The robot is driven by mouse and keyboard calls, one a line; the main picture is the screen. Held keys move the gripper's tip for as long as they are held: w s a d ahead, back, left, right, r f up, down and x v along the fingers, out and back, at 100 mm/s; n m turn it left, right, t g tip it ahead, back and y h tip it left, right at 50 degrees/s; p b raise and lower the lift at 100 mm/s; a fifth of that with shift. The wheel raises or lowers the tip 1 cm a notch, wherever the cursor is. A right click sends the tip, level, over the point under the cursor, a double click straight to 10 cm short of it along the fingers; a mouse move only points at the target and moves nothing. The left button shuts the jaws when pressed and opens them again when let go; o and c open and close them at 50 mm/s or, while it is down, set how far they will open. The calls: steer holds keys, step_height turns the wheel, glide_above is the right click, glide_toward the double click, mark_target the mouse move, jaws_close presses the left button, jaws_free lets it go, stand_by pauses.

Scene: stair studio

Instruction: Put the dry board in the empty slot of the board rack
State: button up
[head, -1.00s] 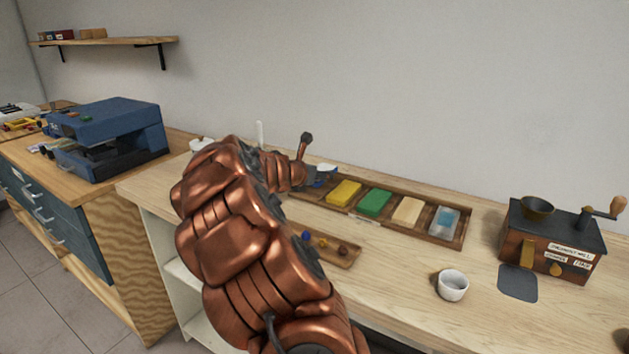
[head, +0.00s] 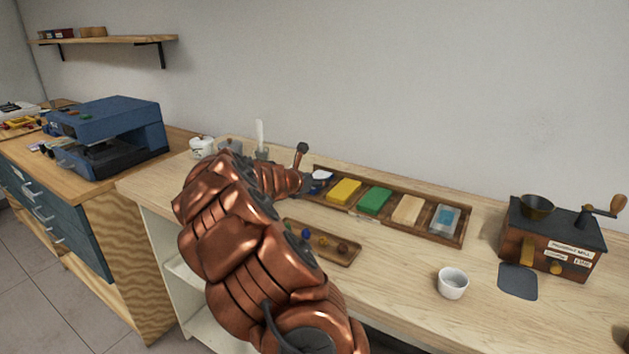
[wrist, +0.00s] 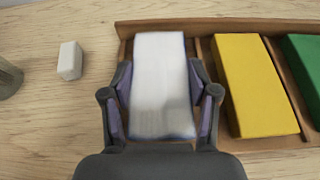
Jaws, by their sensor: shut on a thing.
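The white board (wrist: 158,84) is between the two fingers of my gripper (wrist: 160,105) in the wrist view. My gripper is shut on it by its sides. The board is over the leftmost slot of the brown wooden board rack (wrist: 211,27), left of the yellow board (wrist: 257,85). I cannot tell whether it rests on the slot floor. In the head view the white board (head: 322,175) shows small at the left end of the rack (head: 467,228), partly hidden by my gripper (head: 312,183).
Yellow (head: 344,191), green (head: 375,201), tan (head: 408,210) and blue-white (head: 445,220) pieces fill other rack slots. A small tray (head: 342,255) lies in front. A white cup (head: 453,283) and a mill (head: 550,240) stand right. A small white block (wrist: 70,60) lies left of the rack.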

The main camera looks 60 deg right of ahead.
steer(key=shift+f, duration=0.2)
steer(key=o, duration=1.3)
steer(key=shift+r, duration=0.25)
steer(key=v, duration=1.1)
steer(key=shift+a, duration=0.3)
steer(key=shift+s+a+r, duration=0.1)
steer(key=shift+a, duration=0.1)
